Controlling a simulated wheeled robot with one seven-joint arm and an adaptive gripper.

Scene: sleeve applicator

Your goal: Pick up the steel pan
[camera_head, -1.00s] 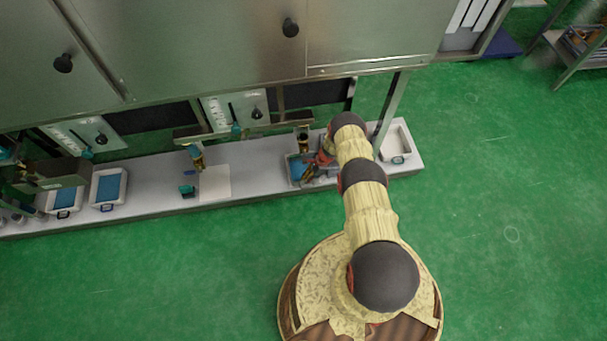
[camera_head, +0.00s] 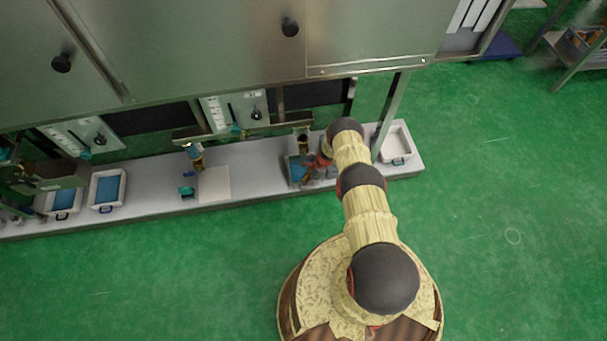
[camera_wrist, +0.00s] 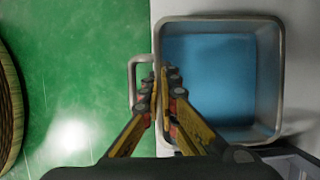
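The steel pan (camera_wrist: 220,18) is a grey rectangular pan with a blue inside and a loop handle on its left side in the wrist view. In the head view the pan (camera_head: 289,172) shows partly, on the pale bench beside my arm. My gripper (camera_wrist: 160,82) is at the pan's left wall by the handle. One finger is on the handle side and the other inside the pan, with the wall pinched between them. In the head view my gripper (camera_head: 316,165) is partly hidden by my wrist. I cannot tell whether the pan is clear of the bench.
A white tray (camera_head: 408,154) stands to the right on the bench. Blue-bottomed trays (camera_head: 93,190) stand at the left end. A pale board (camera_head: 214,183) lies mid-bench. A steel cabinet (camera_head: 200,50) overhangs the bench, with a post (camera_head: 388,115) close by my arm. The green floor is open.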

